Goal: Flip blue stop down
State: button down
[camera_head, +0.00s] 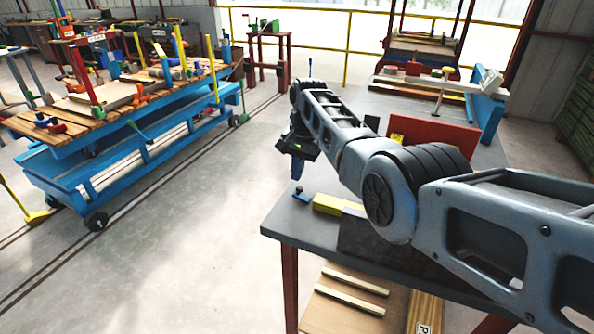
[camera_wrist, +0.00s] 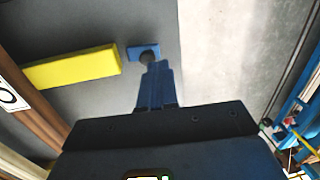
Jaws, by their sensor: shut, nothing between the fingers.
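The blue stop (camera_head: 301,196) is a small blue piece near the left edge of the grey table (camera_head: 290,228), beside the end of a yellow bar (camera_head: 335,204). In the wrist view the blue stop (camera_wrist: 138,50) shows a flat blue plate with a dark round part at its lower side. I cannot tell whether it is up or down. My gripper (camera_head: 297,178) points down above and behind the stop in the head view. In the wrist view its blue fingers (camera_wrist: 156,66) are together and empty. Their tips overlap the stop's near side; contact is unclear.
The yellow bar (camera_wrist: 72,67) lies left of the stop in the wrist view. A red panel (camera_head: 432,136) stands farther back on the table. A blue cart (camera_head: 140,150) with a wooden top stands at the left. Open floor (camera_head: 190,255) lies between cart and table.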

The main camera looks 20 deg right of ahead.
jog(key=r+p, duration=0.4)
jog(key=shift+s+d+r, duration=0.15)
jog(key=shift+d, duration=0.2)
jog(key=w+a+r+b, duration=0.3)
jog(key=w+r+b, duration=0.1)
jog(key=r, duration=0.4)
jog(key=shift+a, duration=0.2)
jog(key=shift+s, duration=0.1)
